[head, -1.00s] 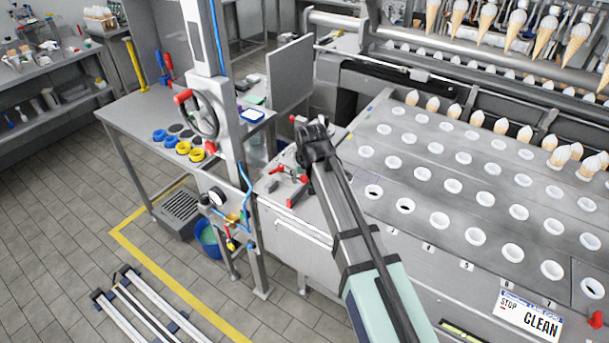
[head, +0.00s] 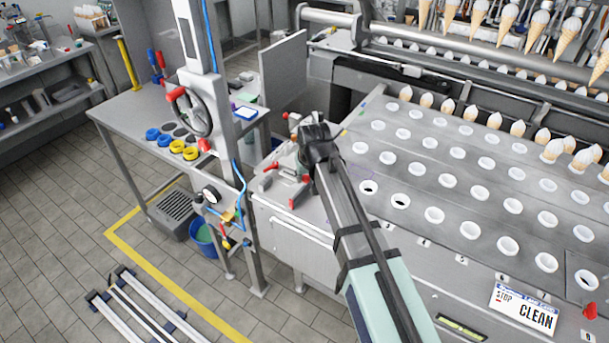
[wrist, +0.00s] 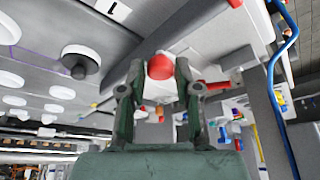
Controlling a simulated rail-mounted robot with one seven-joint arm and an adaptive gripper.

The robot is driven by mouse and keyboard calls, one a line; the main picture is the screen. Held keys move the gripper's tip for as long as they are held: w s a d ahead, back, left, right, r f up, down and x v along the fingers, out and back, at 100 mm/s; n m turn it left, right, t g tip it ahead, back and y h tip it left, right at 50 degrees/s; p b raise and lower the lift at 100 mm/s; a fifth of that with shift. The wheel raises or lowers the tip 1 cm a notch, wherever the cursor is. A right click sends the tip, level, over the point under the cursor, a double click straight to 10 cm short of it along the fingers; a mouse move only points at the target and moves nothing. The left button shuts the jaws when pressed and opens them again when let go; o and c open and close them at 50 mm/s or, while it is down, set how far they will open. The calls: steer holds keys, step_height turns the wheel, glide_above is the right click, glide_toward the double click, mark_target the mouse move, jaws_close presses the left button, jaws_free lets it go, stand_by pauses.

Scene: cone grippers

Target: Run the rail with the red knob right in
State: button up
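A round red knob (wrist: 160,67) shows in the wrist view, in front of a white part. My gripper (wrist: 160,72) has one finger on each side of the knob, with narrow gaps visible, and looks open. I cannot tell how deep the knob sits between the fingers. In the head view, my gripper (head: 316,140) is over the left end of the grey machine top, and its dark body hides what is below it. The rail itself is not clearly seen in either view.
The plate with white cups (head: 435,215) spreads to the right. Another red knob (head: 590,310) is at the far right front.

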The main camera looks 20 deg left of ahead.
steer(key=shift+o, duration=0.6)
steer(key=v, duration=1.2)
